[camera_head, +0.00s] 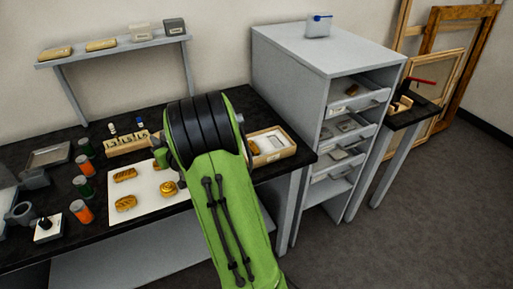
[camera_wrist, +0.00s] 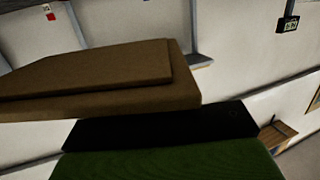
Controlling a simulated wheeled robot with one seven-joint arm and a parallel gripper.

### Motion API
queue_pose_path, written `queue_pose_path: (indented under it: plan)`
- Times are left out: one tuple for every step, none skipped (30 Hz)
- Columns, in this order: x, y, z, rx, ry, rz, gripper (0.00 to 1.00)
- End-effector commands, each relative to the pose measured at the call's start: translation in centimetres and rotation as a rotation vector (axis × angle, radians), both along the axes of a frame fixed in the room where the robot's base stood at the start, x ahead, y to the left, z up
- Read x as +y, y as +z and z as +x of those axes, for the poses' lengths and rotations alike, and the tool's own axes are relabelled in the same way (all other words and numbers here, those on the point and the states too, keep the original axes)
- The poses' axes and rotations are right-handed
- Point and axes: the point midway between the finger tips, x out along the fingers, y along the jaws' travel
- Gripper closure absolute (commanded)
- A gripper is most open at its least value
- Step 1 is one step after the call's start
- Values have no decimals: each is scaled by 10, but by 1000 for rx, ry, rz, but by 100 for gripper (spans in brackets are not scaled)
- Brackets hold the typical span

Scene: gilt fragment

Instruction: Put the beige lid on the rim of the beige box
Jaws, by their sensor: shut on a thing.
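A brown-beige slab with a raised flat panel, which looks like the beige lid (camera_wrist: 110,83), fills the left and middle of the wrist view. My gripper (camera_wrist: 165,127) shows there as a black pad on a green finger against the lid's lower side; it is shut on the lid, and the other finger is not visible. In the head view my green arm hides the gripper and the lid. An open light-wood box (camera_head: 285,151), possibly the beige box, sits at the bench's right end, partly behind my arm, with pale items inside.
A white board (camera_head: 147,190) with several golden fragments lies on the black bench, beside orange and green jars (camera_head: 81,211). A wall shelf (camera_head: 115,47) holds small blocks. A grey drawer cabinet (camera_head: 290,85) stands right of the bench. The floor on the right is clear.

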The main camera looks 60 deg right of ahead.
Motion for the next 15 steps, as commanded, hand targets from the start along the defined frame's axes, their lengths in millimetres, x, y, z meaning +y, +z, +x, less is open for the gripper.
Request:
queue_pose_path:
  plan:
    - [-34, -5, -9, -4, -44, -7, 100]
    - [-52, -5, -16, -3, -66, -8, 100]
    - [-75, -5, -25, -3, -94, -12, 100]
    - [-93, -4, -33, -1, -115, -15, 100]
    - [-109, -4, -42, 0, -137, -16, 100]
    - [-130, -3, -54, 1, -164, -18, 100]
    - [-145, -2, -64, 2, -184, -20, 100]
    - [-158, -2, -73, 4, -202, -21, 100]
    - [-174, -1, -85, 6, -225, -22, 100]
    - [-185, 0, -94, 6, -241, -24, 100]
    - [-193, 1, -102, 6, -254, -24, 100]
    - [-203, 2, -111, 7, -268, -25, 100]
    - [-208, 3, -116, 8, -278, -26, 100]
    - [-213, 4, -121, 8, -285, -26, 100]
    - [-217, 4, -125, 10, -292, -26, 100]
